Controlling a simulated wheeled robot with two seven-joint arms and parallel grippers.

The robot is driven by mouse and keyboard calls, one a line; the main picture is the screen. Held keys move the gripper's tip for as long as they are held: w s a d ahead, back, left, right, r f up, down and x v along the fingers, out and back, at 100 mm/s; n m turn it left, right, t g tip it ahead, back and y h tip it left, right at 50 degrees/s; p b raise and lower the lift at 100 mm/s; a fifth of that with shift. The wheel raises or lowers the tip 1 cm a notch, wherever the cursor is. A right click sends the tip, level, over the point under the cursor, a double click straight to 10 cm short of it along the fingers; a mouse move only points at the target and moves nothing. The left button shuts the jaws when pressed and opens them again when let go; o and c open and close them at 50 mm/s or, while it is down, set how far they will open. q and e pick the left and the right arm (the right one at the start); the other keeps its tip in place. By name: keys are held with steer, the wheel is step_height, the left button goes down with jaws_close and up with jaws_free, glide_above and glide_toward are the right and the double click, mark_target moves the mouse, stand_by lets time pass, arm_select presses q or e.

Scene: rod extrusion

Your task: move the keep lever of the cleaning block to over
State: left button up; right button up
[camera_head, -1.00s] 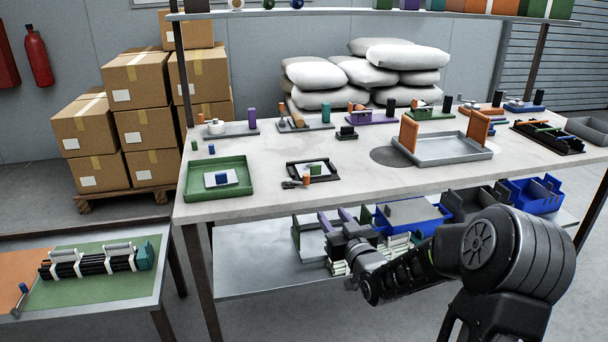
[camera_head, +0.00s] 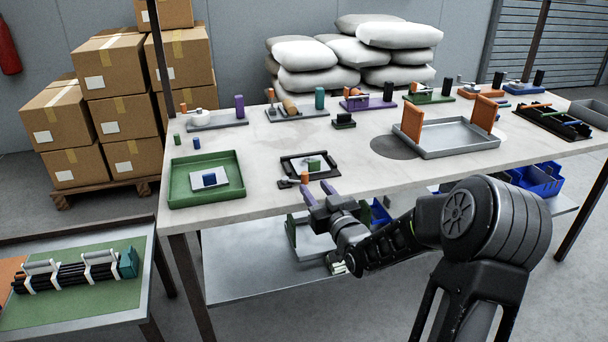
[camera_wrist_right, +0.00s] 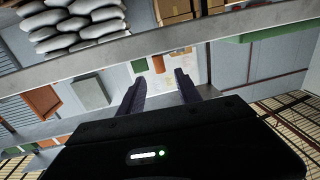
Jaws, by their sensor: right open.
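A small black-framed station (camera_head: 290,163) with a green block (camera_head: 314,165) lies near the front edge of the table. I take it for the cleaning block, but no label is readable. A short lever with an orange knob (camera_head: 304,178) lies at its front, pointing left. My right gripper (camera_head: 317,187) is at the table's front edge, just in front of the knob, with its purple-grey fingers apart and empty. In the right wrist view the orange knob (camera_wrist_right: 158,63) and the green block (camera_wrist_right: 139,67) show beyond the open fingers (camera_wrist_right: 160,90). My left gripper is not in view.
A green tray (camera_head: 230,193) stands left of the station and a grey tray (camera_head: 462,142) with orange uprights stands right. Several coloured fixtures line the back. Bare tabletop (camera_head: 262,180) separates the green tray and station. A lower shelf (camera_head: 240,272) runs beneath.

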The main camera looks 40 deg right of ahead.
mark_target(306, 177)
steer(key=x, duration=0.7)
steer(key=shift+w+d, duration=0.1)
steer(key=shift+w, duration=0.25)
jaws_close()
stand_by(0.3)
